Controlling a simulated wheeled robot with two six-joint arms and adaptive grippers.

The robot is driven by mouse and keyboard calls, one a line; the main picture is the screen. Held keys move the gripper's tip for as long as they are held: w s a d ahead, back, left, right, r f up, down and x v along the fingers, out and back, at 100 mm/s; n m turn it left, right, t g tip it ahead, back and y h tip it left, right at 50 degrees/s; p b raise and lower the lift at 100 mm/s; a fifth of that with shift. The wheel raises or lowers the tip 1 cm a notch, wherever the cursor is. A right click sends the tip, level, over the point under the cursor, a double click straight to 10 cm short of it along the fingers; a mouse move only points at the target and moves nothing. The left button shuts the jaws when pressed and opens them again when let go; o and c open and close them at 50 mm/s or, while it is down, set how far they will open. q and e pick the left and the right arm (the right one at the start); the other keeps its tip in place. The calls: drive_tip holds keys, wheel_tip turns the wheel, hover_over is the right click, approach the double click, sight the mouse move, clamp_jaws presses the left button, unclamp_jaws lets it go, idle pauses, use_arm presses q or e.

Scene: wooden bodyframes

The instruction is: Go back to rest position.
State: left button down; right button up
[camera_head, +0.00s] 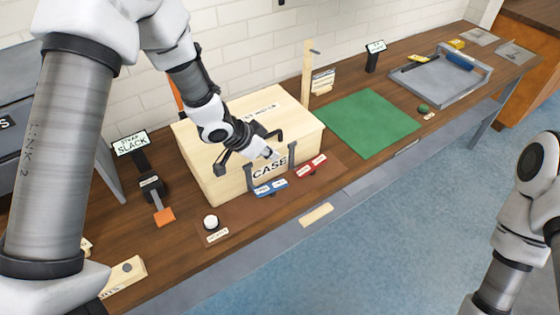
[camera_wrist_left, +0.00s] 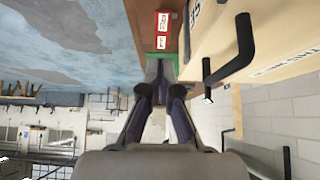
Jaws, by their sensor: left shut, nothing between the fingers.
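My left gripper (camera_head: 267,153) is shut and empty in the head view. It is in front of the upper front of the pale wooden case (camera_head: 212,169), near the black handle bracket beside the CASE label. I cannot tell from this view whether it touches the case. In the left wrist view, the two dark fingers (camera_wrist_left: 161,92) are close together with nothing held, and the black handle (camera_wrist_left: 240,48) is to their right. My right arm shows at the right edge of the head view, but its gripper is out of frame.
Red blocks (camera_head: 312,166) and blue blocks (camera_head: 270,187) lie on a brown mat before the case. A white round knob (camera_head: 211,222) is to their left. A green mat (camera_head: 369,125) and grey tray (camera_head: 440,80) lie farther right. Blue floor (camera_head: 400,230) is clear in front.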

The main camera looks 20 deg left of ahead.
use_arm(q)
drive_tip(key=shift+s+a+r, duration=0.1)
drive_tip(key=shift+a+r, duration=0.1)
drive_tip(key=shift+r, duration=0.15)
